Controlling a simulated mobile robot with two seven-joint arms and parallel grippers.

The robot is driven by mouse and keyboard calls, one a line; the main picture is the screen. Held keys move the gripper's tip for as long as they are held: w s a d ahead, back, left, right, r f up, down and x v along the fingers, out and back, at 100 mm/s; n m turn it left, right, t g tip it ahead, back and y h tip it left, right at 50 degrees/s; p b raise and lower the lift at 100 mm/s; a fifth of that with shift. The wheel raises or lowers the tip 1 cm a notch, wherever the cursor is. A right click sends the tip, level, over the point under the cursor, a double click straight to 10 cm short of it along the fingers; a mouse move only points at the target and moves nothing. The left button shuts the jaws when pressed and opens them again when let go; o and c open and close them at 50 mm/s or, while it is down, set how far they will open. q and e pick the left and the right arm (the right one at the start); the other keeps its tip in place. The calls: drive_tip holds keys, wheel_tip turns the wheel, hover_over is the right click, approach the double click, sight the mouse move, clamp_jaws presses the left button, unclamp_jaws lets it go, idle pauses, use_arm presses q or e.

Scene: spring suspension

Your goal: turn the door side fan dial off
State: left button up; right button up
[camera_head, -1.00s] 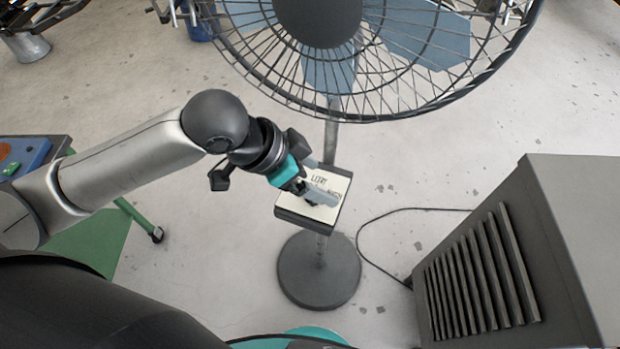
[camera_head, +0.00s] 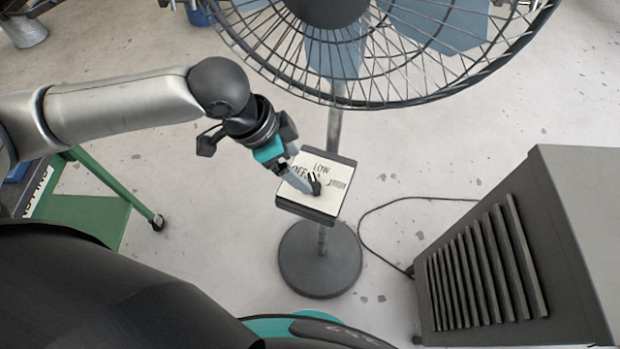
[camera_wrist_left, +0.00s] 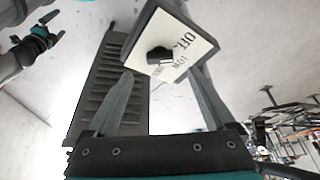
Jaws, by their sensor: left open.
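The fan's control panel (camera_head: 325,202) is a tilted dark box with a cream face on the fan's pole. Its face has lettering including OFF and LOW around a small black dial knob (camera_head: 315,184). The knob also shows in the left wrist view (camera_wrist_left: 160,55), beyond the fingertips; its setting is hard to tell. My left gripper (camera_head: 292,179) is open, with its fingers over the panel's left part beside the knob. In the left wrist view its two fingers (camera_wrist_left: 158,90) are wide apart with nothing between them. Another gripper (camera_wrist_left: 40,38), apparently my right one, is small at upper left.
The caged fan (camera_head: 385,50) stands above the panel, on a round base (camera_head: 320,262). A grey louvred unit (camera_head: 500,255) stands at right, with a cable on the floor. A green cart (camera_head: 85,215) is at left. Bare floor lies between them.

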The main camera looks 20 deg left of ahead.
sight(312, 182)
use_arm(q)
drive_tip(key=b+x, duration=0.1)
drive_tip(key=x, duration=0.6)
